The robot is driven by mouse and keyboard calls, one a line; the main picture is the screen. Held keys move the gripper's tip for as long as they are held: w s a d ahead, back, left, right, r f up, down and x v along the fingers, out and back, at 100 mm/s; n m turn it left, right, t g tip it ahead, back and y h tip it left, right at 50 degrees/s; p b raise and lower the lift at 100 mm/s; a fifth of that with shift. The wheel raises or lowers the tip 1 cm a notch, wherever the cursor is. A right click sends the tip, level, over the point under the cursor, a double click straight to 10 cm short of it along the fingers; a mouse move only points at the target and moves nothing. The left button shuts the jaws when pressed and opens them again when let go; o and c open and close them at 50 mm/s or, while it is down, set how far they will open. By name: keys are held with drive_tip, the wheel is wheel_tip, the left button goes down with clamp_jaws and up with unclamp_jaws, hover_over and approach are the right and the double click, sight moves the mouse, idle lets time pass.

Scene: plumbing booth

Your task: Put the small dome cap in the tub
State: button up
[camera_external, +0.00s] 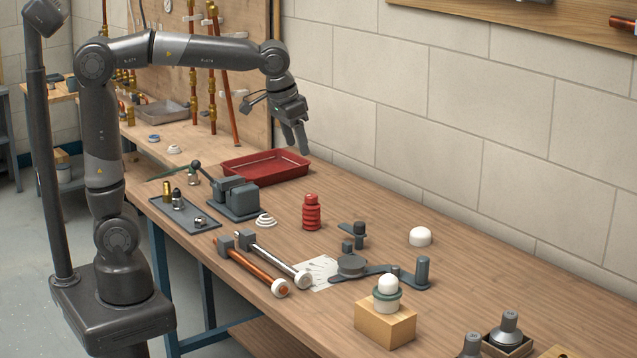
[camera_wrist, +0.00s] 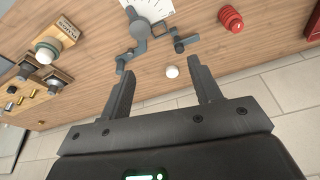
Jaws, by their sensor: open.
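A loose white dome cap (camera_external: 420,237) sits on the bench near the wall; it also shows in the wrist view (camera_wrist: 171,72), seen between my fingers but well beyond them. Another white dome (camera_external: 387,284) sits in a green ring on a wooden block, also in the wrist view (camera_wrist: 46,52). I cannot tell for sure which dome is smaller. A shallow red tray (camera_external: 233,176), the likeliest tub, lies on the bench at the back.
A red ribbed piece (camera_external: 312,213), a dark lever tool (camera_external: 384,271), a grey vise (camera_external: 237,197) and two hammer-like tools (camera_external: 262,262) occupy the bench. Dark funnel-shaped parts (camera_external: 509,328) stand at the front right. The bench around the loose dome is clear.

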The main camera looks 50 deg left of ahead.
drive_tip(key=s+a+f+n+t, duration=0.1)
drive_tip(key=s+a+f, duration=0.3)
drive_tip(key=s+a, duration=0.3)
drive_tip(key=s+a+f+n+t, duration=0.1)
drive_tip(key=s+a+f, duration=0.3)
drive_tip(key=s+a, duration=0.4)
drive_tip(key=a, duration=0.6)
drive_tip(key=shift+s+f+t, duration=0.15)
drive_tip(key=shift+f+t, duration=0.05)
drive_tip(key=shift+t, duration=0.1)
